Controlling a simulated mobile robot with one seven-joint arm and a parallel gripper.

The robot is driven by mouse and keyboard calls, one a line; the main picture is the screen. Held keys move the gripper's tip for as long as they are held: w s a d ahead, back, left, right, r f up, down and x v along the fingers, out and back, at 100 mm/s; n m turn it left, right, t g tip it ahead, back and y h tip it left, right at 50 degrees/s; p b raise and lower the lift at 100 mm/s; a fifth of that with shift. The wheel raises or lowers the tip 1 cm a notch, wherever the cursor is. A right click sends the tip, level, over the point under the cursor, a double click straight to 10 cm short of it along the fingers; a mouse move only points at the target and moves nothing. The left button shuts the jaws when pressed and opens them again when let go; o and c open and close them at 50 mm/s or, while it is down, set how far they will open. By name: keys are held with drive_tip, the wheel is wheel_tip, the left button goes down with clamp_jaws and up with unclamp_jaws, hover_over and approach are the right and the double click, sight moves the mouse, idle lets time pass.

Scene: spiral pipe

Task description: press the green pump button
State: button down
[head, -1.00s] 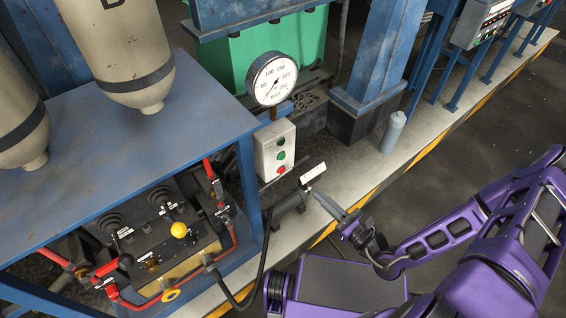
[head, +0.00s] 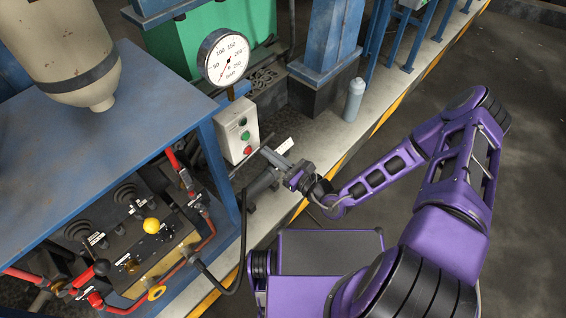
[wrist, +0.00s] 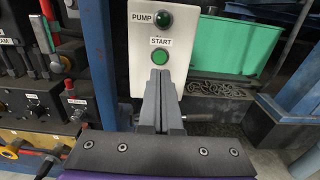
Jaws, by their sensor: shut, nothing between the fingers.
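The green START button (wrist: 159,56) is on a light grey pump box (wrist: 144,76). In the head view the same green button (head: 244,135) sits above a red button (head: 248,150) on the box front. My gripper (head: 265,152) is shut and empty, its fingers pointing at the box from the right. In the wrist view the closed fingertips (wrist: 160,74) appear just below the green button, which is in full view. The red button is hidden there behind the fingers. A dark green PUMP lamp (wrist: 164,18) is above START. I see no contact with the green button.
A pressure gauge (head: 226,56) stands above the box. A blue bench (head: 150,105) with levers and red pipes is at left. A dark cylinder (head: 262,184) lies below my fingers. A grey bottle (head: 354,100) stands on the ledge at right.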

sight(247, 137)
drive_tip(key=x, duration=0.6)
